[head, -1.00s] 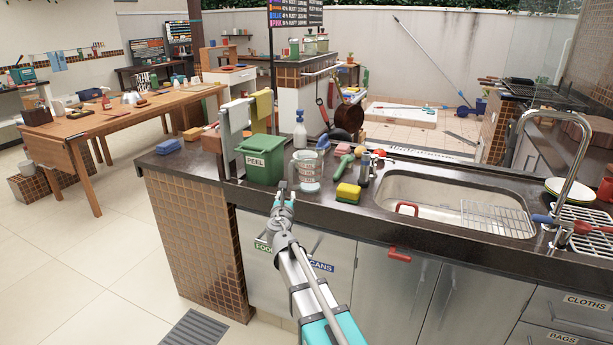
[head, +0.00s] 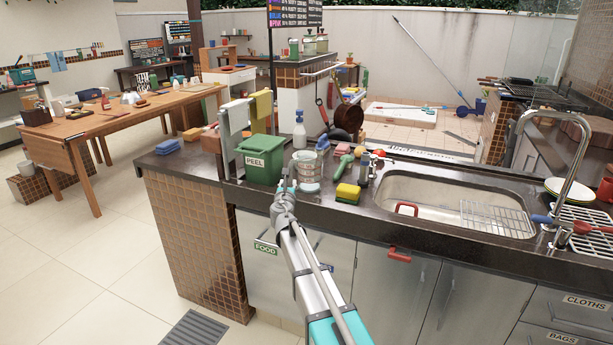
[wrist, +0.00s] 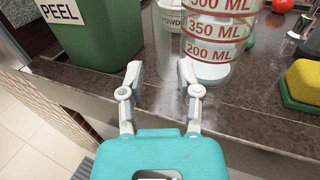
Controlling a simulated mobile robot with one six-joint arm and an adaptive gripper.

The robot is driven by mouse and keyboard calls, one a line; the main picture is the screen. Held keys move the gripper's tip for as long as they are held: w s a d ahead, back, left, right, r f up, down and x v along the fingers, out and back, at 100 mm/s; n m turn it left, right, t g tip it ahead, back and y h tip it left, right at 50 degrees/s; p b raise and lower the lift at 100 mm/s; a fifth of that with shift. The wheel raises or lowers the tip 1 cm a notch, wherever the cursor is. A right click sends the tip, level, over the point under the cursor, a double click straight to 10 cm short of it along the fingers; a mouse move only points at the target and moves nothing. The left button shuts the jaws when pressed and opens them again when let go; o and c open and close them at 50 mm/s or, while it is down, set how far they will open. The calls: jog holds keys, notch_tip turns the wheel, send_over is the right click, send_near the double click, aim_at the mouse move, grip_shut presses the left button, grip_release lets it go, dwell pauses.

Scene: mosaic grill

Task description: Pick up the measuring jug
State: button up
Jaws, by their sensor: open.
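The measuring jug (head: 308,170) is clear with red volume markings and stands upright on the dark counter, right of the green PEEL bin. In the wrist view the jug (wrist: 212,48) is at the top, just beyond and to the right of my fingertips. My gripper (head: 287,186) is in front of the jug at the counter's front edge. In the wrist view my gripper (wrist: 160,72) is open, with nothing between its fingers. The fingers appear apart from the jug. The jug's top is cut off in the wrist view.
The green PEEL bin (head: 264,160) stands close left of the jug. A yellow and green sponge (head: 347,193) lies to the right, with the sink (head: 440,203) beyond it. Bare counter (wrist: 150,95) shows before the jug.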

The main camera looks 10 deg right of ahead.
aim_at(304, 173)
jog(key=shift+x, duration=2.6)
jog(key=shift+d, duration=0.15)
jog(key=shift+r, duration=0.1)
grip_shut()
